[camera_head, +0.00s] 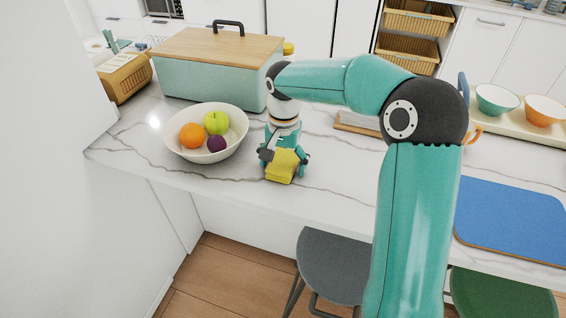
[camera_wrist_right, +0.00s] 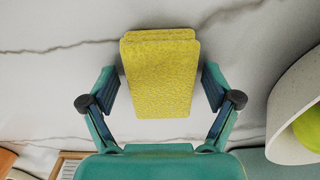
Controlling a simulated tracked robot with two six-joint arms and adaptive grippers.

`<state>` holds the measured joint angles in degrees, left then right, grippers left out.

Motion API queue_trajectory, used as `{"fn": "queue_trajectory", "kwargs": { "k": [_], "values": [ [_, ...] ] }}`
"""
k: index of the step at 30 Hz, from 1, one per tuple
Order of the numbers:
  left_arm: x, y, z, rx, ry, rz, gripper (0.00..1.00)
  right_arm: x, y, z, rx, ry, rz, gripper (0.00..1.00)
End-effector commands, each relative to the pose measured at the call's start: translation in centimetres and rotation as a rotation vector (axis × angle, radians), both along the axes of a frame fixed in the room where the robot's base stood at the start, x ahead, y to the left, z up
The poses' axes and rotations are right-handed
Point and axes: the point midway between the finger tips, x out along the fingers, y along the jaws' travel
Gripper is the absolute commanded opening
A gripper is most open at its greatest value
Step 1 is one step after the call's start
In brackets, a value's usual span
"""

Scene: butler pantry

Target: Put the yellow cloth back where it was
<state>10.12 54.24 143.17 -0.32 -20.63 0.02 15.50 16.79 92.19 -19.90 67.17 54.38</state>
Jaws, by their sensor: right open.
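The folded yellow cloth (camera_head: 284,167) is on the white marble counter, right of the fruit bowl and near the counter's front edge. In the right wrist view the cloth (camera_wrist_right: 162,80) lies between the two fingers. My right gripper (camera_head: 284,158) is open and points down over the cloth, one finger on each side. In the wrist view the right gripper (camera_wrist_right: 160,98) shows a small gap between each finger and the cloth. My left gripper is not in view.
A cream bowl (camera_head: 174,148) of fruit stands close left of the gripper. A teal bread box (camera_head: 205,82) with a wooden lid is behind. A blue mat (camera_head: 512,220) lies at right, with small bowls on a tray (camera_head: 483,116) behind it. Stools (camera_head: 335,262) stand in front.

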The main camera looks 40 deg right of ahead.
Motion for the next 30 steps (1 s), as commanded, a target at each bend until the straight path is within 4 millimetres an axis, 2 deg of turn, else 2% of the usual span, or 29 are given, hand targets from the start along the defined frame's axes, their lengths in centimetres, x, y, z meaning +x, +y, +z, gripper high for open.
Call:
{"fn": "queue_trajectory", "kwargs": {
  "k": [6,11,12,24,30],
  "values": [
    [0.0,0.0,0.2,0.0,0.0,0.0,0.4,0.0,0.0,0.3,0.0,0.0,0.001,0.88],
    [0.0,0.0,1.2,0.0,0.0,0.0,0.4,0.1,0.0,1.8,-0.001,-0.003,0.001,0.88],
    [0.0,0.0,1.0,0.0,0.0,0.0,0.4,0.1,0.0,2.2,-0.001,-0.003,0.001,0.88],
    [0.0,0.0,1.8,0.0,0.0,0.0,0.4,0.2,-0.1,10.3,0.0,-0.005,0.002,0.88],
    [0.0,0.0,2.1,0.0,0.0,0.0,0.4,0.2,-0.1,12.7,0.0,-0.001,0.002,0.88]
  ]
}}
